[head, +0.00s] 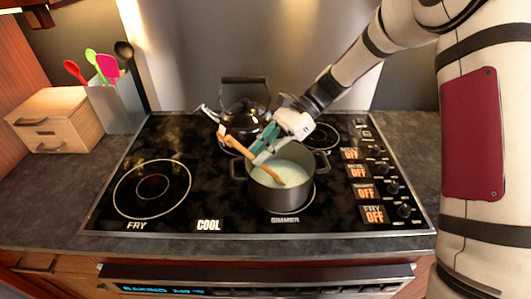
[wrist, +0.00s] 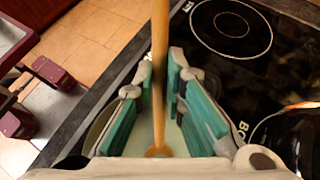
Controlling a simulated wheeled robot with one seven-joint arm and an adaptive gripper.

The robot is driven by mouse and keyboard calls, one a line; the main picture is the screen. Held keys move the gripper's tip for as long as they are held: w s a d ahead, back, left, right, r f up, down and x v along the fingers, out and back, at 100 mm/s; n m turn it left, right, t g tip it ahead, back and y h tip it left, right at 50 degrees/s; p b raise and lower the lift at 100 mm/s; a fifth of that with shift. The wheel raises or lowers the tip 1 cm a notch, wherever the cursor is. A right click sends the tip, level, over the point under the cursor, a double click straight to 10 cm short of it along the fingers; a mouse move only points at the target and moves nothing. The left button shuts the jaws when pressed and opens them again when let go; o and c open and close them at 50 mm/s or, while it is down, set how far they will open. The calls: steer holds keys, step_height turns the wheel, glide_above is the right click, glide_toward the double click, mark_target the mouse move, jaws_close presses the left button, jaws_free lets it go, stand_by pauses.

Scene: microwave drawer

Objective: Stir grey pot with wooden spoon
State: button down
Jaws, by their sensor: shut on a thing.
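The grey pot (head: 313,184) stands on the front right burner of the black cooktop, with pale liquid (head: 291,169) inside. The wooden spoon (head: 242,149) slants down to the right, its lower end in the liquid. My gripper (head: 262,157) is above the pot's rear left rim, shut on the spoon. In the wrist view, the spoon (wrist: 160,60) runs upright between the green finger pads of my gripper (wrist: 168,120). The pot is mostly hidden there behind the fingers.
A dark kettle (head: 243,112) stands just behind the pot, close to my gripper. The front left burner (head: 151,188) is empty. A utensil holder (head: 117,103) and a small wooden drawer box (head: 55,117) stand at the left. Control knobs (head: 391,187) line the cooktop's right side.

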mark_target(229, 135)
steer(key=shift+r, duration=0.1)
stand_by(0.3)
steer(key=shift+s+a+r+p, duration=0.65)
steer(key=shift+a+r, duration=0.35)
steer(key=shift+r, duration=0.75)
steer(key=shift+s+a+r+p, duration=0.6)
steer(key=shift+a+r, duration=0.4)
steer(key=shift+r, duration=0.7)
steer(key=shift+s+a+r+p, duration=0.65)
steer(key=shift+a+r, duration=0.35)
steer(key=shift+r, duration=0.75)
steer(key=shift+w, duration=0.15)
steer(key=shift+r+p, duration=0.3)
steer(key=shift+r, duration=2.2)
